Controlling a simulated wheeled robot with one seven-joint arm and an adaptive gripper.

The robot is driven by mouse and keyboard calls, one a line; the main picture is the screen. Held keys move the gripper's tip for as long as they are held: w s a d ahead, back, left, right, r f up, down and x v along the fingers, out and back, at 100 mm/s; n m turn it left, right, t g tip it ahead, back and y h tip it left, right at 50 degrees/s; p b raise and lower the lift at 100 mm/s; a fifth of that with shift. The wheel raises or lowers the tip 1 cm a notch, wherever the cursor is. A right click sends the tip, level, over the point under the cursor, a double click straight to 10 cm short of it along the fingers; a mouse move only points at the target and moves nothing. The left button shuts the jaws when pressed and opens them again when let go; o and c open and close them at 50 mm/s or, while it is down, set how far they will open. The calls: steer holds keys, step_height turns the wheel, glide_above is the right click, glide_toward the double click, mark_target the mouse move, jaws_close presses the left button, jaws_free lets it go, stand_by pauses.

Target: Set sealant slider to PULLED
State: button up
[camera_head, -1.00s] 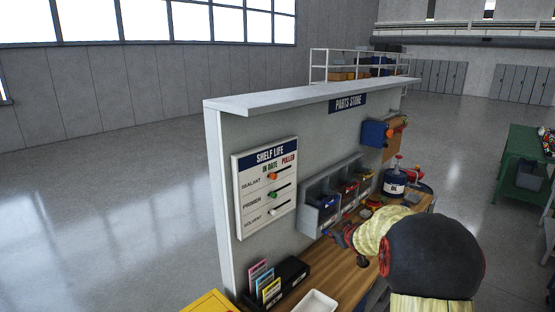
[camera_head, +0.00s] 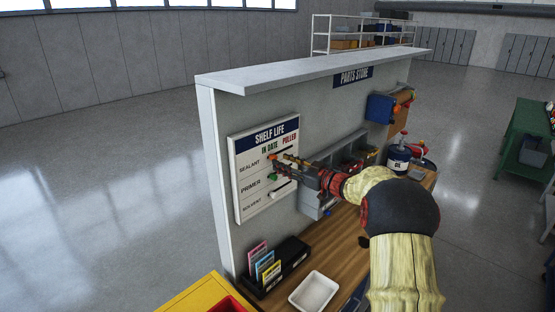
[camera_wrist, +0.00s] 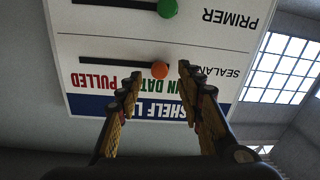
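The shelf life board (camera_head: 243,209) hangs on the parts store wall and shows upside down in the wrist view (camera_wrist: 120,45). The sealant slider is an orange knob (camera_wrist: 160,70) at the IN DATE end of its dark slot; the slot runs toward the PULLED side. In the head view the orange knob (camera_head: 272,157) is partly hidden by my gripper. My gripper (camera_wrist: 159,70) is open, a fingertip on each side of the orange knob in the wrist view. I see no clear contact. In the head view my gripper (camera_head: 284,167) is at the board.
The green primer knob (camera_wrist: 167,8) is close to the sealant row. The white solvent knob (camera_head: 271,195) is lower. Grey bins (camera_head: 309,200) stand right of the board. Below, the wooden bench (camera_head: 333,250) holds a white tray (camera_head: 314,292) and a black card holder (camera_head: 290,262).

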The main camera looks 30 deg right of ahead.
mark_target(273, 158)
steer(key=x, duration=0.3)
steer(key=shift+w, duration=0.25)
steer(key=shift+c, duration=0.4)
jaws_close()
stand_by(0.4)
